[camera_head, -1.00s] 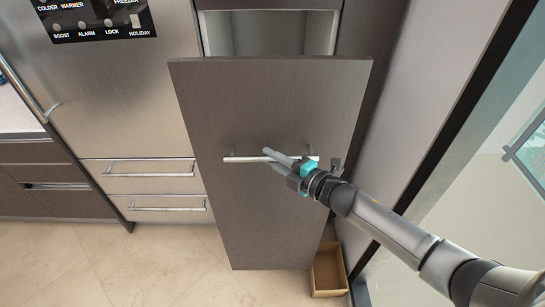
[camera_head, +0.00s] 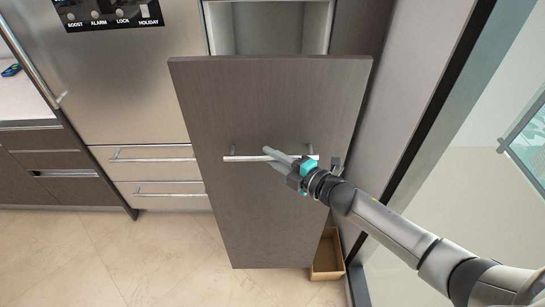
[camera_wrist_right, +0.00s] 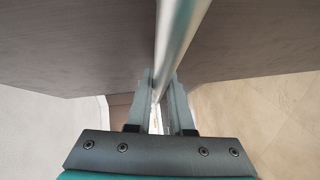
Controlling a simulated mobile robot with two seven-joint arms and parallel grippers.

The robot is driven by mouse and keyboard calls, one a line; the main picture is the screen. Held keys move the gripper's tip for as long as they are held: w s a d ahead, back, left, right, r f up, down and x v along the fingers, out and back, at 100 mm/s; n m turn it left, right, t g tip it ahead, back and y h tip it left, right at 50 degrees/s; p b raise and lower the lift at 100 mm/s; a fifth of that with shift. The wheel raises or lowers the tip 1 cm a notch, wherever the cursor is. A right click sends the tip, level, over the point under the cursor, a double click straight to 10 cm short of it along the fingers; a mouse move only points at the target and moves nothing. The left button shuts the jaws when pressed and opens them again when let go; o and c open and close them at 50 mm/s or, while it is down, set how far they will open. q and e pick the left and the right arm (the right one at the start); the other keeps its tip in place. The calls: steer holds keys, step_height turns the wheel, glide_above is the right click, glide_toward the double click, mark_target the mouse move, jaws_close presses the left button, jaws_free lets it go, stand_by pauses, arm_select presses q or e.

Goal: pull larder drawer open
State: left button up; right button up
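The larder drawer's tall dark wood front (camera_head: 265,105) stands out from the cabinet, with the pale interior (camera_head: 268,32) showing above and behind its top edge. A horizontal silver bar handle (camera_head: 240,158) crosses the front. My right gripper (camera_head: 270,158) comes in from the right and is at the handle, near its middle. In the right wrist view, the handle (camera_wrist_right: 182,30) runs between the two grey fingers (camera_wrist_right: 160,90), which look closed on it. The left gripper is not in view.
A steel fridge (camera_head: 130,90) with a control panel and two lower drawers stands to the left. A small open wooden box (camera_head: 328,268) is on the floor behind the drawer front's lower right. A glass door or window is at the right. The tiled floor (camera_head: 150,260) at left is clear.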

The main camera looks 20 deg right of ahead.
steer(key=o, duration=0.4)
steer(key=shift+o, duration=0.2)
steer(key=v, duration=1.5)
steer(key=shift+s+b, duration=0.15)
steer(key=shift+b, duration=0.15)
